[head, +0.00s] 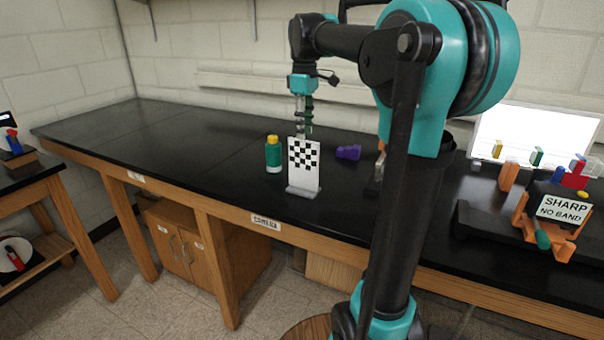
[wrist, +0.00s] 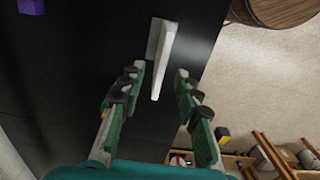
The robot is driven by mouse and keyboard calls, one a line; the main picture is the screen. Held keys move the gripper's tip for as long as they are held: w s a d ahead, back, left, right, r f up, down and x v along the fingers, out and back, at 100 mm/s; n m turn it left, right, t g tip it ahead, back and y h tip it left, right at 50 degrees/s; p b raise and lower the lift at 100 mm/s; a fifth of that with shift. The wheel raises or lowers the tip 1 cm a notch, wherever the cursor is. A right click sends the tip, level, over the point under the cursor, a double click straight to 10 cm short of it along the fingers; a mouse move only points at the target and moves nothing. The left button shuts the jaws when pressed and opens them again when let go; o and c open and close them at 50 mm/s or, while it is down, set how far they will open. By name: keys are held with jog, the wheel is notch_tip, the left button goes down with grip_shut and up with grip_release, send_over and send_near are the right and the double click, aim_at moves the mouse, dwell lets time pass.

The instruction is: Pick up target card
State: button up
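The target card (head: 304,160), white with a black checkerboard, stands upright in a pale base (head: 302,193) near the black bench's front edge. In the wrist view the card (wrist: 162,62) is seen nearly edge-on from above, with its near end between the two green fingertips. My gripper (wrist: 160,72) is open, with visible gaps between the fingers and the card. In the head view my gripper (head: 304,118) points down just above and behind the card, which hides the fingertips' lower part.
A green bottle with a yellow cap (head: 273,154) stands close left of the card. A purple object (head: 348,152) lies to its right. The bench's left part is clear.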

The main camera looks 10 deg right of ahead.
aim_at(303, 155)
notch_tip(303, 155, down, 9)
jog(key=shift+a, duration=0.15)
dwell(0.4)
jog(key=shift+c, duration=0.6)
grip_shut()
